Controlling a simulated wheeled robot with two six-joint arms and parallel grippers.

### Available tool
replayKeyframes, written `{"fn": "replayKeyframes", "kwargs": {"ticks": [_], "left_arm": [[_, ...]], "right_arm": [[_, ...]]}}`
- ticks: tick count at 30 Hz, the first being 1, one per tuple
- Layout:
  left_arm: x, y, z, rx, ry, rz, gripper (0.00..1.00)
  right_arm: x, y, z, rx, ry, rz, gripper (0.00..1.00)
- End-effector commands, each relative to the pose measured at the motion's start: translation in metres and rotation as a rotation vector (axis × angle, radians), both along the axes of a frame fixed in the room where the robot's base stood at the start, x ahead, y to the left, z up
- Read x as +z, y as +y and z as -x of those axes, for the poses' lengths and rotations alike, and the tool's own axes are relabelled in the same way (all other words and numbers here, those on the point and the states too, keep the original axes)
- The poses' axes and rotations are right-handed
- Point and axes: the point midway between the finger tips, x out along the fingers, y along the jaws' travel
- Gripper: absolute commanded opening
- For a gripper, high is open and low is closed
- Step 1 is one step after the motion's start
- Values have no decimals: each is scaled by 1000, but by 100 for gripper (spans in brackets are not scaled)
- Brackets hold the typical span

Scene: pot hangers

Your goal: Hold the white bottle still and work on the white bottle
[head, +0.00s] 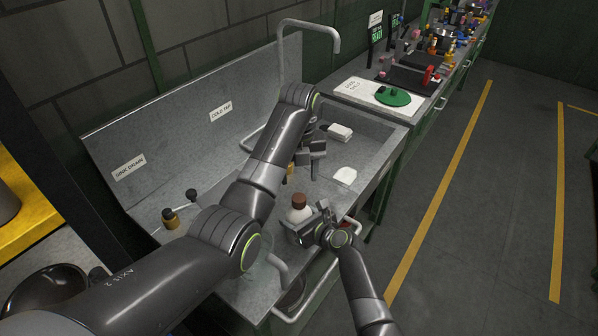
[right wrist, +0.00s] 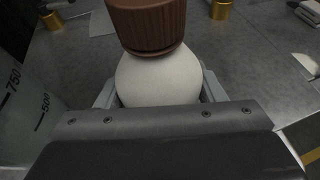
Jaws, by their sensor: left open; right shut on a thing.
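The white bottle (head: 299,214) stands upright on the grey sink counter, with its ribbed brown cap (head: 298,200) on. My right gripper (head: 304,230) is shut on the white bottle from the front right. In the right wrist view the jaws flank the round white body (right wrist: 158,82) just below the brown cap (right wrist: 148,25). My left gripper (head: 312,158) is open and empty. It is above the counter, behind and above the bottle, apart from the cap. The lower part of the bottle is hidden by my right gripper.
A clear beaker with volume marks (right wrist: 24,115) stands close left of the bottle in the right wrist view. A brass-coloured weight-like piece (head: 170,218) is at the counter's left. White blocks (head: 340,131) lie behind my left gripper. A tall tap (head: 300,24) rises at the back.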

Motion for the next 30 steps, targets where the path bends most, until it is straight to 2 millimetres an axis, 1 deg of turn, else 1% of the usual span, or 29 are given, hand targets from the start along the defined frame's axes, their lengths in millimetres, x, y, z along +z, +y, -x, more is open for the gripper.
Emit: {"fn": "replayKeyframes", "kwargs": {"ticks": [5, 12, 16, 21, 28, 29, 30], "left_arm": [[-19, 0, 1, -12, 5, 0, 54], [-56, 0, 1, -10, 4, -1, 54], [-71, 0, 1, -9, 3, 0, 54], [-79, 0, 0, -9, 1, 0, 54], [-79, 0, 0, -9, 1, 0, 54], [-79, 0, 0, -9, 1, 0, 51], [-79, 0, 0, -9, 1, 0, 46]], "right_arm": [[-1, 0, 0, 0, 1, 1, 0], [-1, 0, 0, 0, 1, 1, 0], [-1, 0, 0, 0, 1, 1, 0], [-1, 0, 0, 0, 1, 1, 0], [-1, 0, 0, 0, 1, 1, 0], [-1, 0, 0, 0, 1, 1, 0], [-1, 0, 0, 0, 1, 1, 0]]}}
